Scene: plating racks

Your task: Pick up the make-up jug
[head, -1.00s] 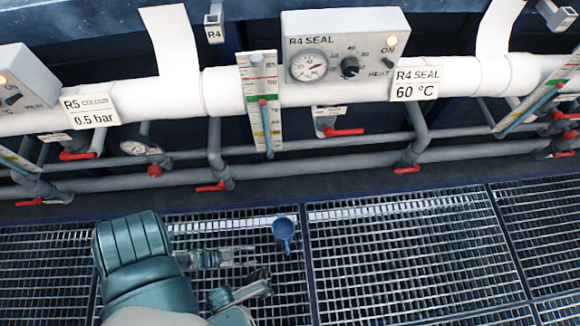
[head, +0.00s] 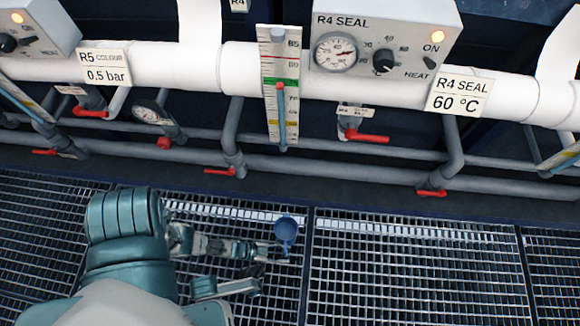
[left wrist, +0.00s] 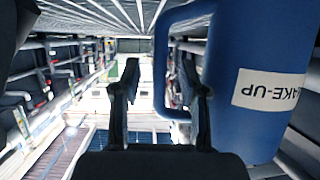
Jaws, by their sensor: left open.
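The make-up jug is a small blue jug (head: 286,228) above the grating in the head view. In the left wrist view the jug (left wrist: 248,100) is large and close at the right, with a white label reading "MAKE-UP". Its blue handle loops toward the left. My left gripper (head: 284,252) is open, just below and beside the jug in the head view. In the left wrist view the handle's upright bar shows between the two dark fingers of the left gripper (left wrist: 165,88). I cannot tell whether they touch it. Another of my arm ends shows lower, its jaws unclear.
A metal grating (head: 400,270) spreads around the jug, mostly clear. Behind it run grey pipes with red valve handles (head: 219,171) and a white pipe (head: 150,72). A gauge strip (head: 279,90) and an R4 SEAL control box (head: 385,40) are mounted there.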

